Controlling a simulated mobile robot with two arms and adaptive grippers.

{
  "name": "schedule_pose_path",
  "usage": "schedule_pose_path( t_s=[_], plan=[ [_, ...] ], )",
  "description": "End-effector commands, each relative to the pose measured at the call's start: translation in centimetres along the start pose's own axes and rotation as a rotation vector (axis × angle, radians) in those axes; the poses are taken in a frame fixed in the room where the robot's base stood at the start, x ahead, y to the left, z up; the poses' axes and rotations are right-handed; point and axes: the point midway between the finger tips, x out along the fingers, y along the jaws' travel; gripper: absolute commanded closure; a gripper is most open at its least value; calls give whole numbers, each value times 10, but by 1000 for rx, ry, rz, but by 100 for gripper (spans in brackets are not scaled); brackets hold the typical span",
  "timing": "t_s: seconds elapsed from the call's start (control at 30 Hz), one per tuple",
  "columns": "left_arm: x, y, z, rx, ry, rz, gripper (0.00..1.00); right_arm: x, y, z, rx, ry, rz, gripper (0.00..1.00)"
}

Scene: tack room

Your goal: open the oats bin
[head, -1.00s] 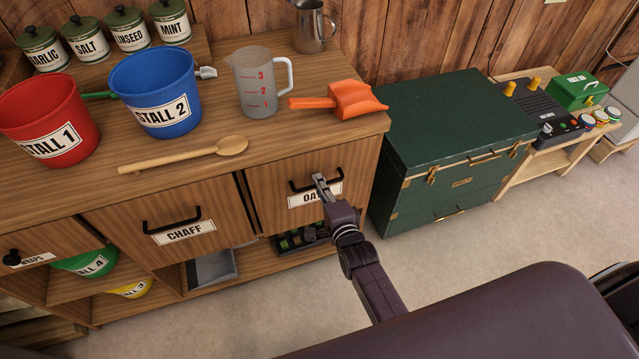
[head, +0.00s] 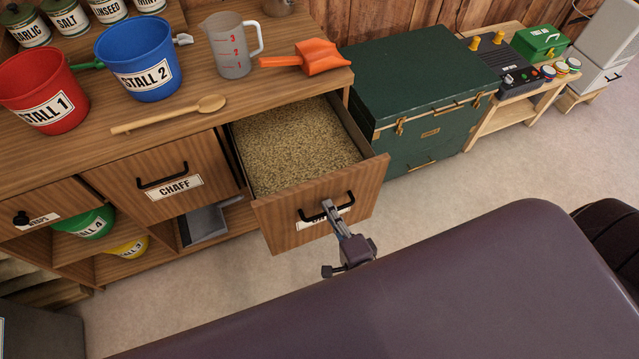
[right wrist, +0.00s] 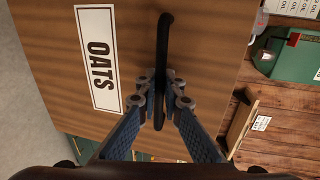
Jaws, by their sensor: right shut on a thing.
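The oats bin (head: 285,232) is a wooden drawer pulled well out of the cabinet, and pale grain (head: 295,148) shows inside it. Its front carries a black bar handle (head: 313,215) and a label that my gripper partly covers in the head view. In the right wrist view the OATS label (right wrist: 98,60) is clear beside the black handle (right wrist: 163,45). My right gripper (head: 328,207) is shut on this handle; its fingers also show around the bar in the right wrist view (right wrist: 160,100). My left gripper is not in view.
The closed chaff bin (head: 170,190) is left of the oats bin. A dark green trunk (head: 425,80) stands to the right. The countertop holds a red bucket (head: 40,85), a blue bucket (head: 150,60), a jug (head: 232,50), a wooden spoon (head: 170,115) and an orange scoop (head: 315,57).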

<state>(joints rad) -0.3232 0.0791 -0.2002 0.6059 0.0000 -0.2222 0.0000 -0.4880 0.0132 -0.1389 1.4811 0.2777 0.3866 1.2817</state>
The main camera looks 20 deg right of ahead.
Motion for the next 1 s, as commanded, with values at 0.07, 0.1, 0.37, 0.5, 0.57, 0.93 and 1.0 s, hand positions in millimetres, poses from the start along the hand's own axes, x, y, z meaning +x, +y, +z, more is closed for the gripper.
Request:
schedule_pose_path(
  t_s=[0.07, 0.1, 0.37, 0.5, 0.57, 0.93, 1.0],
  plan=[
    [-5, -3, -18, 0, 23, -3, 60, -24, 6, 0, -2, -2, 8, 100],
    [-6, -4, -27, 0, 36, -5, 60, -33, 8, 0, -2, -2, 9, 100],
    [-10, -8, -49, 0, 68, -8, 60, -71, 17, 0, -1, -1, 6, 100],
    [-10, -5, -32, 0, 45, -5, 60, -80, 19, 0, -1, -1, 5, 100],
    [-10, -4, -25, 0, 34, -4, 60, -81, 19, 0, -1, -1, 4, 100],
    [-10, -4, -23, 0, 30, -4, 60, -82, 19, 0, -1, -1, 4, 91],
    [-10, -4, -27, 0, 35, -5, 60, -82, 19, 0, -1, -1, 4, 85]
  ],
)
